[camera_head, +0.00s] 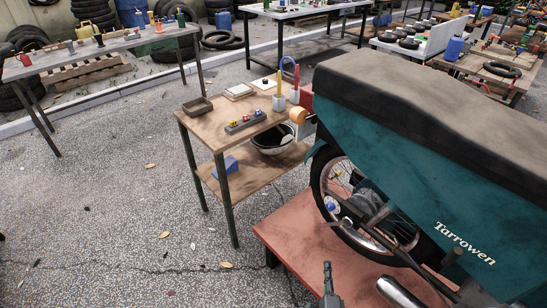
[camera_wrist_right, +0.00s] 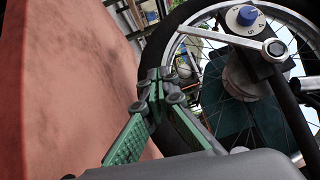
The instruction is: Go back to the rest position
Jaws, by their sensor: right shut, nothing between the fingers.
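My right gripper (camera_head: 328,268) shows at the bottom of the head view, in front of the red platform. In the right wrist view the same gripper (camera_wrist_right: 159,76) has its green-padded fingers meeting at the tips, shut and empty. Beyond its tips is a wheel with a black tire (camera_wrist_right: 180,30). A white dial with a blue knob (camera_wrist_right: 246,15) sits near the hub. How far the fingertips are from the tire I cannot tell.
A teal, brown-topped body marked Tarrowen (camera_head: 420,150) covers the wheel on the red platform (camera_head: 310,225). A small two-shelf table (camera_head: 188,118) with a tray, bowl and cups stands left of it. Worktables line the back. Speckled floor (camera_head: 110,220) at the left is open.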

